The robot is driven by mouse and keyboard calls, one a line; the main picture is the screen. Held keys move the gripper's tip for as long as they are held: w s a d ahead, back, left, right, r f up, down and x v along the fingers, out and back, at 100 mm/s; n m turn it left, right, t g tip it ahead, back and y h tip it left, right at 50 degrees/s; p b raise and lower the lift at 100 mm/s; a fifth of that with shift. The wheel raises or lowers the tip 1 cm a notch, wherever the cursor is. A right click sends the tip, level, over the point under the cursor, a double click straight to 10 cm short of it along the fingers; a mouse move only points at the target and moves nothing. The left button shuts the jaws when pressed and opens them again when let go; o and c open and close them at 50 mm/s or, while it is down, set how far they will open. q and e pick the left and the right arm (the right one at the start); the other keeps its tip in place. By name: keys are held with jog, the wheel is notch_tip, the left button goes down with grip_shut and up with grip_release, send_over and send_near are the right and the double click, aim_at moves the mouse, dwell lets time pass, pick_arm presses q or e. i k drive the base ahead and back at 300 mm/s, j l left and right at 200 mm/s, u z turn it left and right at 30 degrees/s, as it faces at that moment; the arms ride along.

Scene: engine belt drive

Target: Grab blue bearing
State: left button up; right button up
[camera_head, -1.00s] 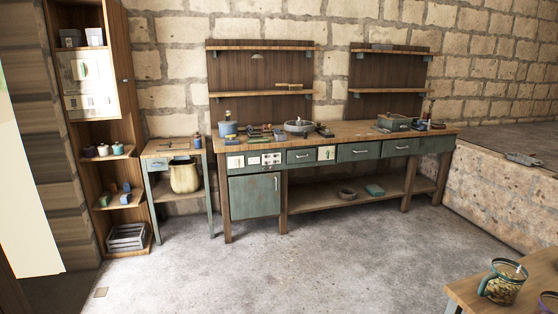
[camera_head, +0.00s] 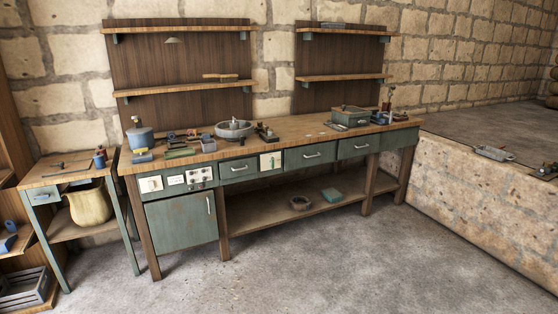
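I cannot make out a bearing for certain; the small parts are too small to tell. Several small blue, red and green items (camera_head: 185,138) lie on the left part of the long wooden workbench (camera_head: 290,134). A blue-grey pot (camera_head: 140,138) stands at its left end, with a small blue and yellow item (camera_head: 142,156) in front. A blue item (camera_head: 100,158) is on the small side table (camera_head: 62,168), and another blue item (camera_head: 8,242) is on the low shelf at the left edge. Neither of my grippers is in view.
A round grey pan (camera_head: 234,129) and a green-grey box (camera_head: 351,117) stand on the bench. A beige pot (camera_head: 90,204) is under the side table. A grey crate (camera_head: 24,287) is at lower left. A stone ledge (camera_head: 480,190) bounds the right. The floor in front is clear.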

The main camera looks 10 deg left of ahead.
aim_at(172, 136)
jog(key=i, duration=2.05)
